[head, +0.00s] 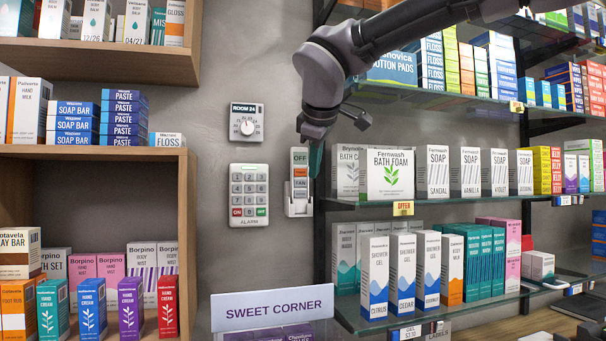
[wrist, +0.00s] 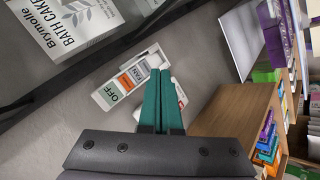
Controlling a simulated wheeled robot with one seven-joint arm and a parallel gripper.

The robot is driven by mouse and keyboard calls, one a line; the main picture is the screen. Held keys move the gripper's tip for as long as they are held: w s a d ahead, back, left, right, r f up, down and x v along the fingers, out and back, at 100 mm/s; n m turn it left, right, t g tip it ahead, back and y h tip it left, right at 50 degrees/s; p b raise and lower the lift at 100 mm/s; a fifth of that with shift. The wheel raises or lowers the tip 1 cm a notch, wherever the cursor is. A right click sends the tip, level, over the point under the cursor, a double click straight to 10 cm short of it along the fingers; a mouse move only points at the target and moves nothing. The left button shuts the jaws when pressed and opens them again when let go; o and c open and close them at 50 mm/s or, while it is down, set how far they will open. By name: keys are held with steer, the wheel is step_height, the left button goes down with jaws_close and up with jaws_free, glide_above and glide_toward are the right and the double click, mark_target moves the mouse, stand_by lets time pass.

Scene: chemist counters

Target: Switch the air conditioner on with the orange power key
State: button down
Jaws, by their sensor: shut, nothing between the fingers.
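The air conditioner's white remote (head: 299,205) sits upright in a holder on the grey wall; its display reads OFF. Its orange power key (head: 300,172) is just under the display, above a grey FAN key. In the wrist view the remote is tilted, with the display (wrist: 111,95) at lower left, the orange key (wrist: 131,77) beside it and the FAN key further along. My gripper (head: 315,160), with teal fingers, is shut and empty at the remote's right side. In the wrist view the fingertips (wrist: 158,72) overlap the remote's lower part; contact cannot be told.
Glass shelves of boxes stand close on the right, with a BATH FOAM box (head: 390,180) near my gripper. A wooden shelf (head: 180,220) is at left.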

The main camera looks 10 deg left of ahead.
mark_target(300, 172)
steer(key=shift+w, duration=0.1)
steer(key=shift+w+a, duration=0.65)
steer(key=shift+w, duration=0.65)
steer(key=shift+w+a, duration=0.65)
steer(key=shift+w, duration=0.6)
steer(key=shift+w+a, duration=0.65)
steer(key=shift+w, duration=0.65)
steer(key=shift+w, duration=0.1)
steer(key=shift+w+a, duration=0.15)
steer(key=shift+w, duration=0.1)
